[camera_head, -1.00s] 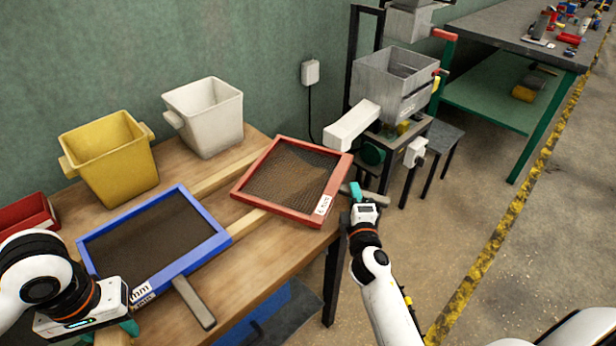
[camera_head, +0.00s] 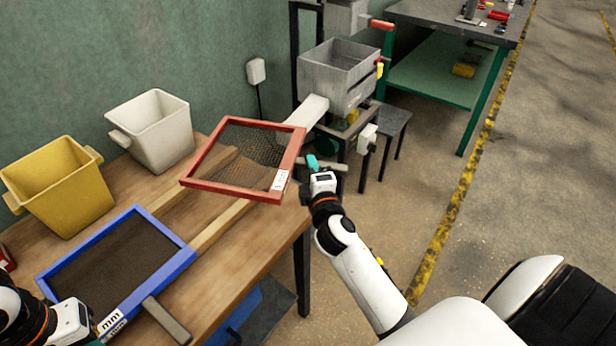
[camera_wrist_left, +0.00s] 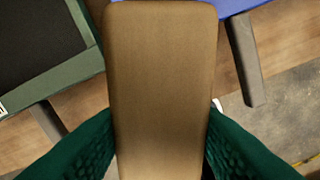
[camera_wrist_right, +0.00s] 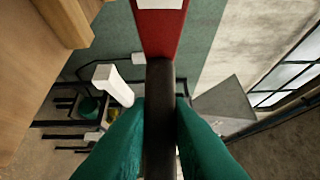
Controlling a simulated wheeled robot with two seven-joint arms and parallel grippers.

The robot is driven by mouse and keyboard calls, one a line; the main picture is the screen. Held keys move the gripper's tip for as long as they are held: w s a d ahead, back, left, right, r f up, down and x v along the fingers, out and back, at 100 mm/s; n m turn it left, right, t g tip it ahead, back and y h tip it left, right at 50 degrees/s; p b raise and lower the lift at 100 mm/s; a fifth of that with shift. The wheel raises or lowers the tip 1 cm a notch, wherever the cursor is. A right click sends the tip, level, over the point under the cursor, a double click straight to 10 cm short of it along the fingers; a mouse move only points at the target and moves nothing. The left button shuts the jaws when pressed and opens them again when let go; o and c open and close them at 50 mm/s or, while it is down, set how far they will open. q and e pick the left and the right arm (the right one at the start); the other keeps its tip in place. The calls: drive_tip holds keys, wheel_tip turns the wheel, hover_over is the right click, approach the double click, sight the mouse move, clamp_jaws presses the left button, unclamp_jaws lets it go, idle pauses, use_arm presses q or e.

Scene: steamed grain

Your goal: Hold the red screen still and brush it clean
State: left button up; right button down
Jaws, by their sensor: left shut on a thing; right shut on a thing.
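The red screen (camera_head: 187,181) is a red-framed mesh with a white label, above the wooden rails at the bench's right end. It appears raised off the rails, and a rail shows through its mesh. My right gripper (camera_head: 313,165) is shut on its dark handle (camera_wrist_right: 160,110) on the right side. In the right wrist view the red frame (camera_wrist_right: 165,38) stands ahead of the fingers. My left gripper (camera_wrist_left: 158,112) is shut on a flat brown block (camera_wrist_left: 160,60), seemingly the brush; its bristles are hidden. The left arm is low at the left in the head view, fingertips mostly out of frame.
A blue-framed screen (camera_head: 186,262) lies front left on the bench. A yellow bin (camera_head: 60,195) and a white bin (camera_head: 150,130) stand behind. A grey metal machine (camera_head: 338,72) stands beyond. A green-framed screen (camera_wrist_left: 60,75) shows in the left wrist view.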

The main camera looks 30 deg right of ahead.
use_arm(q)
drive_tip(key=shift+r, duration=0.2)
use_arm(e)
drive_tip(key=shift+r, duration=0.8)
